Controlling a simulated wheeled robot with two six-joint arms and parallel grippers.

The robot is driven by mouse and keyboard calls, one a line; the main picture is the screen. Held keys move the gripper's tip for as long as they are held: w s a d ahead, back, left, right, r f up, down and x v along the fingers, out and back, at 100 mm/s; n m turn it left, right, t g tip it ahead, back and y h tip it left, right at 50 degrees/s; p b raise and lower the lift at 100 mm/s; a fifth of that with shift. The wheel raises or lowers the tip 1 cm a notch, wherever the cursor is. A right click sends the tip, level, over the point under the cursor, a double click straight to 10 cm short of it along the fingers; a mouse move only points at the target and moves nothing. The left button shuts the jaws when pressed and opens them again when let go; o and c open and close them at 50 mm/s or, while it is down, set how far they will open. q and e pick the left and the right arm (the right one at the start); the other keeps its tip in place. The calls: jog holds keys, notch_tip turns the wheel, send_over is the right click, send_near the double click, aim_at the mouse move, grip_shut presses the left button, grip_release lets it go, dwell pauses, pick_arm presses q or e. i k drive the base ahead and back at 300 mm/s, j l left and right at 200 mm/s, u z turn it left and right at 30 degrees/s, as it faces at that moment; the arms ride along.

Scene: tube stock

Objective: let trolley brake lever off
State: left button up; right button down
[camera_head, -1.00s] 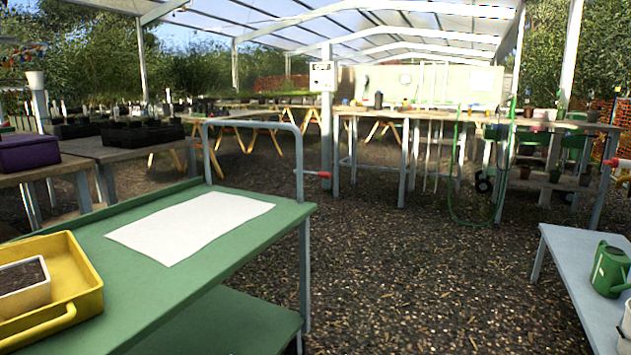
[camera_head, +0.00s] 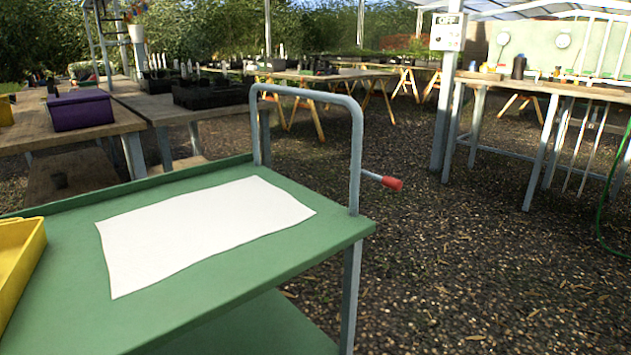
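The green trolley (camera_head: 320,237) stands in front of me, with a grey tube handle (camera_head: 355,150) at its far end. The brake lever is a short grey rod with a red grip (camera_head: 392,184). It sticks out to the right from the handle's right upright, sloping slightly down toward its tip. Nothing touches it. Neither of my grippers is in view.
A white sheet (camera_head: 205,228) and a yellow tray (camera_head: 18,262) lie on the trolley top. Wooden benches with a purple crate (camera_head: 80,110) stand at the left. A workbench (camera_head: 545,86) stands at the back right. The gravel floor right of the trolley is clear.

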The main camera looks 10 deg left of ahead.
aim_at(394, 184)
jog(key=i+l+u, duration=0.5)
jog(key=u, duration=0.2)
jog(key=i+l+u, duration=0.15)
jog(key=l+u, duration=0.2)
jog(key=i+l+u, duration=0.15)
jog(key=l+u, duration=0.2)
jog(key=l, duration=0.15)
